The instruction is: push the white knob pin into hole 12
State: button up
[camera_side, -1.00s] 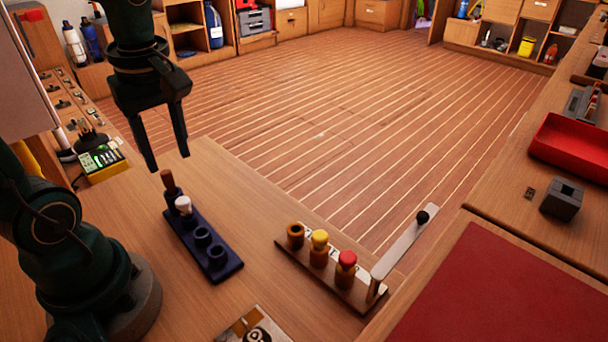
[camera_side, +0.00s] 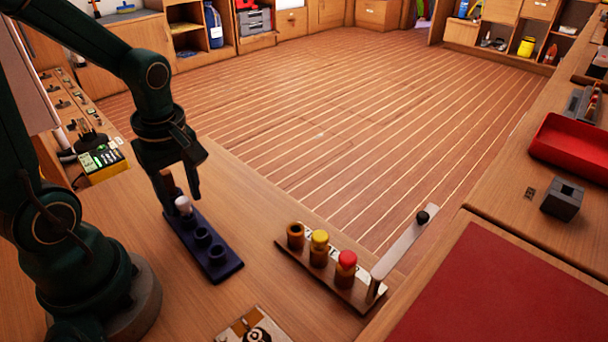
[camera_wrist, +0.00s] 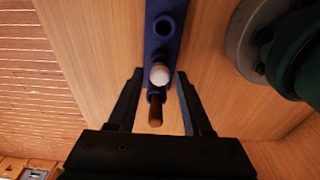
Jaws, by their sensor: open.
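The white knob pin (camera_side: 183,206) stands in the dark blue holder (camera_side: 216,272), near its far end. The white knob shows in the wrist view (camera_wrist: 160,75) between the fingertips. My gripper (camera_side: 181,200) is open and low over that end of the holder, one finger on each side of the white knob; I cannot tell whether they touch it. A brown pin (camera_wrist: 155,113) stands beside it, partly hidden in the side view.
Bare bench lies between holder and rack. A red tray (camera_side: 572,150) and a grey block (camera_side: 562,199) stand at the right.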

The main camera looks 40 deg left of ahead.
aim_at(183, 200)
grip_shut()
jog(key=shift+r, duration=0.5)
dwell(0.3)
jog(key=shift+w+r, duration=0.1)
jog(key=shift+r, duration=2.6)
